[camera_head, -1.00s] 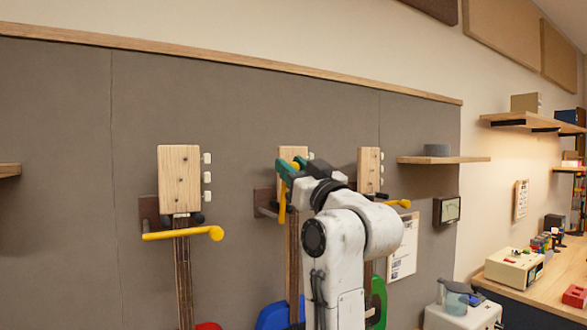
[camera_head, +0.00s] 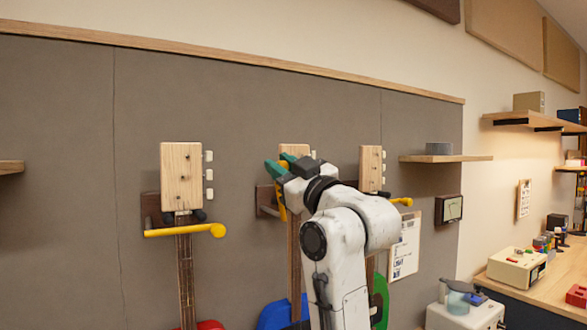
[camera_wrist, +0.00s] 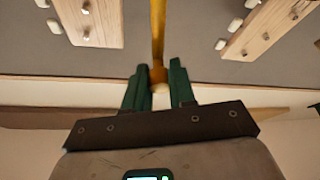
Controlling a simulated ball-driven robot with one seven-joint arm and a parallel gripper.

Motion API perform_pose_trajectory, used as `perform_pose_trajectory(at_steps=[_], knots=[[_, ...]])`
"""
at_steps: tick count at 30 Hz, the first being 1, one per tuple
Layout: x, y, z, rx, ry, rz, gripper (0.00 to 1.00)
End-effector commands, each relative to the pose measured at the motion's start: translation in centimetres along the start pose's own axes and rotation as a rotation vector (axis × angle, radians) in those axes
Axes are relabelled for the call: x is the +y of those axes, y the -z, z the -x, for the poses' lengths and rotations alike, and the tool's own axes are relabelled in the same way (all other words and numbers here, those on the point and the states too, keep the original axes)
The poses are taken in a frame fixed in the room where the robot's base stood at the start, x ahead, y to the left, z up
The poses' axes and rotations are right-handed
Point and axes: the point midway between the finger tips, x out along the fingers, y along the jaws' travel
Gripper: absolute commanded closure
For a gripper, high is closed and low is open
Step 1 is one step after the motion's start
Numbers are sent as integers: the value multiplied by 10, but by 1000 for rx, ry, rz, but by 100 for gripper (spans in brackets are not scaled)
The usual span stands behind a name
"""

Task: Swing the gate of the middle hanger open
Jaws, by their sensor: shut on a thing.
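The middle hanger (camera_head: 265,198) is a dark wooden block on the grey wall panel, holding a guitar by its pale headstock (camera_head: 296,150). Its yellow gate (camera_head: 282,212) shows below my green fingers and is partly hidden by them. My gripper (camera_head: 278,172) is shut on the gate near its knobbed end. In the wrist view the yellow gate (camera_wrist: 158,30) runs up from between the two green fingertips (camera_wrist: 158,78). The hanger's far side is hidden behind my wrist.
The left hanger's yellow gate (camera_head: 185,231) lies across its guitar neck. The right guitar's headstock (camera_head: 371,168) and its yellow gate (camera_head: 401,201) are close to my wrist. A small shelf (camera_head: 445,158) juts from the wall at the right.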

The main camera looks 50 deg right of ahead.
Motion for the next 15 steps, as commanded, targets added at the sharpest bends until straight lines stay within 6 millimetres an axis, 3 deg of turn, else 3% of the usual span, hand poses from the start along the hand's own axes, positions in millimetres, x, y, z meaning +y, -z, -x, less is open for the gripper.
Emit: perform_pose_trajectory(at_steps=[6, 15], knots=[[-21, 1, 0, -1, 75, 186, 100], [-26, 2, -1, 0, 89, 209, 100]])
